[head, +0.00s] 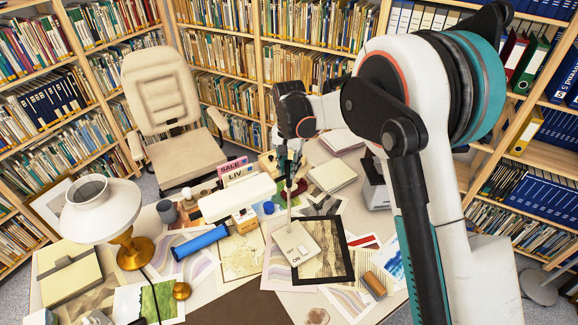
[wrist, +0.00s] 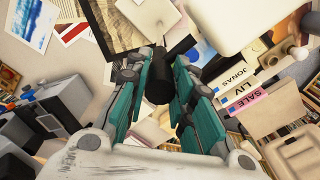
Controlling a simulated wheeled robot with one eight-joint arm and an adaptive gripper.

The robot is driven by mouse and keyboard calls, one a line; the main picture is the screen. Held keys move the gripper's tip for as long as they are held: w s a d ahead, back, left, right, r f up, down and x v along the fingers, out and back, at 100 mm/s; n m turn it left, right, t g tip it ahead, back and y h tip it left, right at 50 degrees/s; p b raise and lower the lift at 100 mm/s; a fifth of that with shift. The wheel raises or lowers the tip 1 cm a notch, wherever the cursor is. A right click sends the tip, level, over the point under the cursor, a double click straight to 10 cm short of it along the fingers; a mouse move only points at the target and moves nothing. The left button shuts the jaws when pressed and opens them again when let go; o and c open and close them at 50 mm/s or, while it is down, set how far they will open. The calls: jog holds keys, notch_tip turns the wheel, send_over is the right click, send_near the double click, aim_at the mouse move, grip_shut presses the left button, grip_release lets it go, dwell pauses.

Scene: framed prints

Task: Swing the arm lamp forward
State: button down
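The arm lamp stands on the desk, with a long white head (head: 237,198), a thin upright stem (head: 289,200) and a flat pale base (head: 297,243) marked ON. In the wrist view its white head (wrist: 220,20) is at the top right and part of its base (wrist: 143,14) at the top. My gripper (head: 291,165) is at the top of the stem, behind the head's right end. In the wrist view my gripper's fingers (wrist: 160,75) stand either side of a dark cylinder (wrist: 158,88), seemingly the lamp's joint. Whether both fingers press on it is unclear.
A white-shaded lamp with a brass base (head: 135,250) stands at the desk's left. A blue roll (head: 201,242), prints, small boxes and a grey mug (head: 167,211) crowd the desk. A beige chair (head: 165,100) is behind it. Bookshelves enclose the area.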

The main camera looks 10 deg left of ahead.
dwell(0.3)
jog(key=n+b, duration=0.2)
jog(key=n, duration=0.2)
jog(key=shift+f, duration=0.1)
jog(key=n+b, duration=0.2)
jog(key=n, duration=0.2)
jog(key=shift+n, duration=0.3)
jog(key=n+b, duration=0.1)
jog(key=n, duration=0.3)
jog(key=shift+n, duration=0.3)
jog(key=n+b, duration=0.1)
jog(key=n, duration=0.3)
jog(key=shift+n, duration=0.3)
jog(key=c, duration=1.4)
grip_release()
jog(key=shift+w, duration=0.1)
jog(key=shift+o, duration=0.2)
